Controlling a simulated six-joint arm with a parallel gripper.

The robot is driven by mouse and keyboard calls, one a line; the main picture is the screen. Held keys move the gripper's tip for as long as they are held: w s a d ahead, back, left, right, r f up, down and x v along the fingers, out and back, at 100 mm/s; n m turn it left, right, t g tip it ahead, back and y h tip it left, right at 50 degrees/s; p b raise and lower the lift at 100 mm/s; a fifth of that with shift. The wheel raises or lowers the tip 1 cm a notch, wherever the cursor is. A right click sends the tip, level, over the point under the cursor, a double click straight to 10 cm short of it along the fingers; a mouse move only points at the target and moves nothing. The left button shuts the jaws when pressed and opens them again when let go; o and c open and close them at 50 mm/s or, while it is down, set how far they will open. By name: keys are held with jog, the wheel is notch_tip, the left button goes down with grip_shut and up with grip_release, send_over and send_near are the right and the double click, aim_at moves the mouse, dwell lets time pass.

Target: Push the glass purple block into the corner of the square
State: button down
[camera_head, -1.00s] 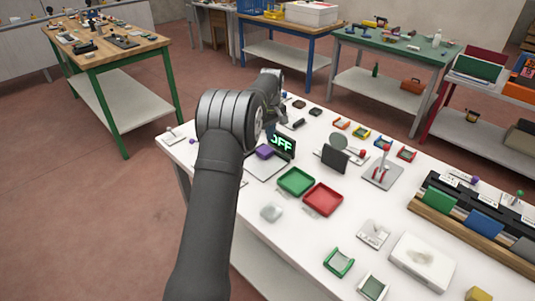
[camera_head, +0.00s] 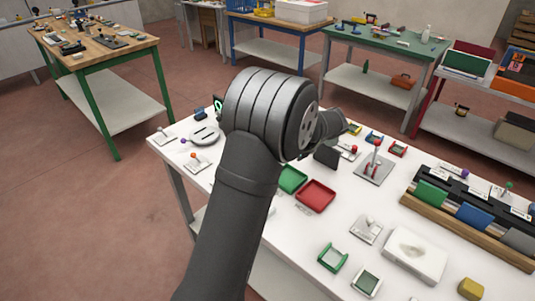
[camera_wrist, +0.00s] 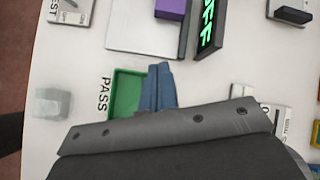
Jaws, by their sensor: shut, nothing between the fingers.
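The purple block (camera_wrist: 171,8) shows at the top edge of the wrist view, partly cut off. It lies at the right side of a pale grey square plate (camera_wrist: 135,36), close beside a black display (camera_wrist: 207,28) with green letters; I cannot tell if they touch. The plate's far part is out of frame. My gripper (camera_wrist: 160,72) is shut and empty, its blue fingers beside the green tray (camera_wrist: 126,92) and apart from the block. In the head view my arm hides the block, the plate and most of the display.
The green tray and a red tray (camera_head: 316,194) stand on the white table by my arm. A clear lump (camera_wrist: 52,103) lies left of the green tray in the wrist view. A red-handled lever (camera_head: 375,165) and a dark panel (camera_head: 326,157) stand farther right.

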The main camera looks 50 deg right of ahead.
jog(key=w+f+m, duration=0.1)
jog(key=f, duration=0.1)
jog(key=w+f+m, duration=0.2)
jog(key=w+f+m+t, duration=0.1)
jog(key=f+m, duration=0.1)
jog(key=shift+w+a+h, duration=0.15)
jog(key=shift+h, duration=0.15)
jog(key=w, duration=0.3)
jog(key=shift+w+f, duration=0.3)
jog(key=shift+w, duration=0.5)
jog(key=shift+w+r, duration=0.1)
jog(key=shift+w, duration=0.75)
jog(key=shift+w, duration=0.1)
